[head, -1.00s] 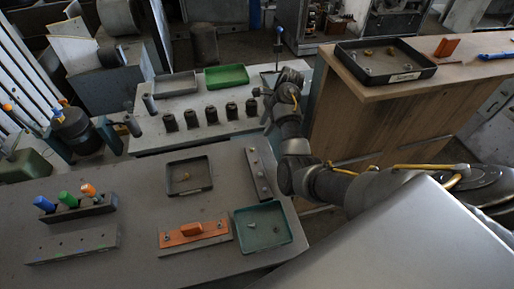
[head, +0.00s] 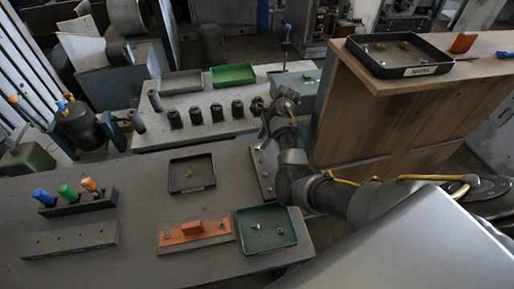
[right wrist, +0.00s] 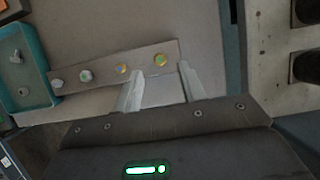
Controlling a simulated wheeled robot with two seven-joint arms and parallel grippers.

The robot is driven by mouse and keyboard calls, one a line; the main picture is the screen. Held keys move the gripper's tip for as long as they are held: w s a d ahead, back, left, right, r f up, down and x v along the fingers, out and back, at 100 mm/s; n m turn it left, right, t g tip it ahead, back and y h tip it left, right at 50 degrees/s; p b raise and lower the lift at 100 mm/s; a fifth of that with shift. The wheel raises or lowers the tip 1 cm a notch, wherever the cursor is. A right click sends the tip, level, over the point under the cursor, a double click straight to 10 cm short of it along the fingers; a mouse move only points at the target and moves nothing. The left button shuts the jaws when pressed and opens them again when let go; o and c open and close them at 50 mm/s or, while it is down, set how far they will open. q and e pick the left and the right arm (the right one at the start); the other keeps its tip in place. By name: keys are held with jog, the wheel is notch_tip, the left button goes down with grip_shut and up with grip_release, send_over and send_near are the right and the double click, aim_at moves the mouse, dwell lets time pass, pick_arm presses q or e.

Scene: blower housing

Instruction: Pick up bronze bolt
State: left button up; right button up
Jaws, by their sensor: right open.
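My right gripper (head: 264,132) is open and empty at the far end of a dark grey bar (head: 262,172) on the near table. In the right wrist view its fingers (right wrist: 161,92) reach toward the bar (right wrist: 104,72). Two silver heads (right wrist: 86,76) are further left. A small bronze bolt (head: 189,174) lies in the black tray (head: 192,186). My left gripper is not in view.
A teal tray (head: 241,243) with silver bolts stands beside the bar's near end. An orange fixture (head: 194,231) lies left of it. Several dark cylinders (head: 195,115) line the far table. A wooden counter (head: 400,125) rises at right.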

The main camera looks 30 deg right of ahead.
aim_at(257, 149)
jog(key=shift+x, duration=1.2)
jog(key=shift+f, duration=0.25)
jog(key=c, duration=0.8)
